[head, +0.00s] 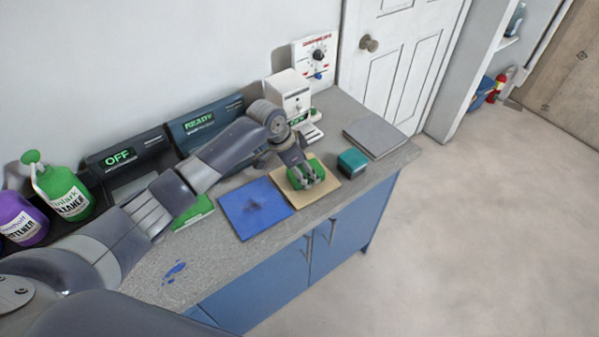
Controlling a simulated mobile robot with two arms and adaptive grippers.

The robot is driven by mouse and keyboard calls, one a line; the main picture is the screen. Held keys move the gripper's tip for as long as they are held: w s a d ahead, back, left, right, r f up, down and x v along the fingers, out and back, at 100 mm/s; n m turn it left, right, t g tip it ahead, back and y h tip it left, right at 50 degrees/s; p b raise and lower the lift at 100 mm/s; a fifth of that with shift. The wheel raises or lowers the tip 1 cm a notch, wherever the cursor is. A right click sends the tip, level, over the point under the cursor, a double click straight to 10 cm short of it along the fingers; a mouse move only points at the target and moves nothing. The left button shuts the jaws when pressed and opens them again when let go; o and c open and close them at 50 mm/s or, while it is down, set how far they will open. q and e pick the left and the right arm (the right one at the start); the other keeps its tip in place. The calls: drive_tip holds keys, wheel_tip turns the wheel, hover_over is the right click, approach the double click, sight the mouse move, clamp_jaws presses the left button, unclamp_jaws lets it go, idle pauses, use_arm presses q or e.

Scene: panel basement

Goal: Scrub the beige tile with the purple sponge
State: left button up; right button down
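The beige tile (326,187) lies on the grey counter, partly covered by my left gripper (306,180). My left gripper points down over the tile with its fingers around a green sponge-like block (320,168). The block seems to be held at or just above the tile; contact is hard to tell. No purple sponge shows in this view. A teal sponge-like block (352,162) stands on the counter just right of the tile. My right gripper is out of view.
A blue tile (256,209) with a dark smudge lies left of the beige one. A grey tile (375,137) lies at the right end. Green (71,196) and purple (22,220) bottles stand far left. A blue stain (174,270) marks the front counter; a white dispenser (290,92) stands behind.

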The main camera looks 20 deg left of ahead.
sight(291, 179)
use_arm(q)
drive_tip(key=shift+w+d+f+b, duration=0.1)
drive_tip(key=shift+w+d+b, duration=0.55)
drive_tip(key=shift+w+d, duration=0.6)
drive_tip(key=shift+a+p, duration=0.15)
drive_tip(key=shift+p, duration=0.3)
drive_tip(key=shift+s+a+p, duration=0.2)
drive_tip(key=shift+p, duration=0.3)
drive_tip(key=shift+s+a+p, duration=0.75)
drive_tip(key=shift+s+p, duration=0.15)
drive_tip(key=shift+p, duration=0.25)
drive_tip(key=shift+s+a+f+p, duration=0.1)
drive_tip(key=shift+s+a+p, duration=0.2)
drive_tip(key=shift+s, duration=0.1)
drive_tip(key=shift+s+a+p, duration=0.6)
drive_tip(key=shift+s+p, duration=0.15)
drive_tip(key=shift+p, duration=0.35)
drive_tip(key=shift+s+a+p, duration=0.55)
drive_tip(key=shift+s+a, duration=0.1)
drive_tip(key=shift+s, duration=0.05)
